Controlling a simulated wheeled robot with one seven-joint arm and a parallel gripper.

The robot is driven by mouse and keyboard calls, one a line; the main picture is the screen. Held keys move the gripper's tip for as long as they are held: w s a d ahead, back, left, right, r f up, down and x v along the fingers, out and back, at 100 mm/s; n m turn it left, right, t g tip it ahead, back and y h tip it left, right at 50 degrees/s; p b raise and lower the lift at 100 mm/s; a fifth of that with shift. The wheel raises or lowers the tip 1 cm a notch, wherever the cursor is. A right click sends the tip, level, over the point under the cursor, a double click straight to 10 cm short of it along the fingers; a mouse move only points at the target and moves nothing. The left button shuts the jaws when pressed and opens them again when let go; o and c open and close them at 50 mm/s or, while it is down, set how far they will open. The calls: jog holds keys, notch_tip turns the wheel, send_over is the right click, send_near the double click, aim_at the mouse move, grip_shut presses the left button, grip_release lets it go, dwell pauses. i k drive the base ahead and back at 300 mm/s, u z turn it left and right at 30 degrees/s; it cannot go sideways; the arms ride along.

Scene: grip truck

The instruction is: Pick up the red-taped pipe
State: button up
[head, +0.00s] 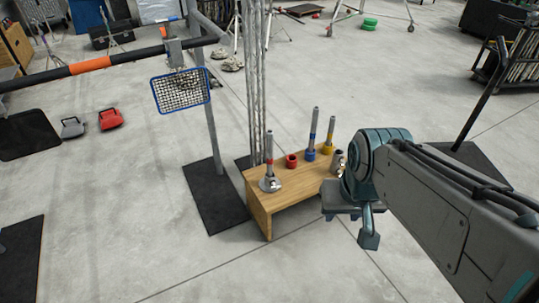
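The red-taped pipe (269,160) is a short grey pipe with a red band. It stands upright in a round metal base (270,184) at the left front of a low wooden bench (259,217). My gripper (368,238) hangs at the right of the bench, pointing down and apart from the red-taped pipe. One finger shows clearly; the other is hidden or cannot be made out, so its opening cannot be judged. I see nothing held in it.
A blue-taped pipe (313,135) and a yellow-taped pipe (329,135) stand upright on the bench, with a red ring-shaped piece (291,161) nearby. Tall metal poles (256,80) rise just behind the red-taped pipe. Floor in front is clear.

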aim_at(270, 134)
jog(key=u, duration=0.35)
jog(key=k, duration=0.2)
jog(key=z, duration=1)
jog(key=i, duration=1.45)
jog(key=u, duration=1.15)
jog(key=i, duration=0.4)
jog(key=u, duration=0.4)
